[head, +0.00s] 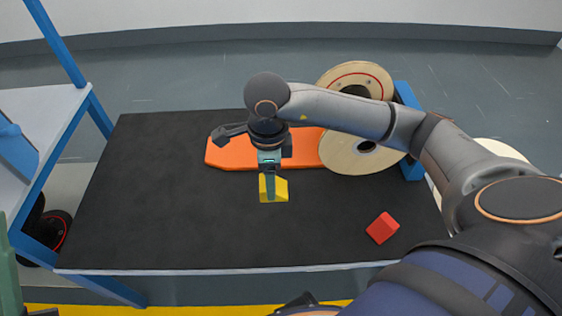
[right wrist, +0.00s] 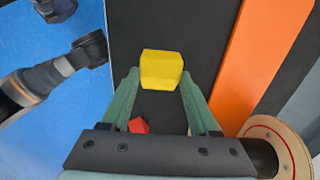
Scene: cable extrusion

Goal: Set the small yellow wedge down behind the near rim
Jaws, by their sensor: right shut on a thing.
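The yellow wedge (head: 281,190) is between the fingertips of my right gripper (head: 271,187), over the middle of the black tabletop (head: 160,210). The gripper points down and is shut on the wedge. In the right wrist view the wedge (right wrist: 162,70) sits between the two green fingers of the gripper (right wrist: 162,78). I cannot tell whether its underside touches the tabletop. The pale near rim (head: 210,270) of the table runs along the front, some way nearer to me than the wedge. I cannot make out my left gripper.
A red block (head: 382,228) lies on the tabletop at front right. A long orange piece (head: 230,150) lies behind the gripper. Wooden spools (head: 357,85) stand at the back right by a blue stand (head: 410,165). A blue frame (head: 70,135) is at the left. The tabletop's left part is clear.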

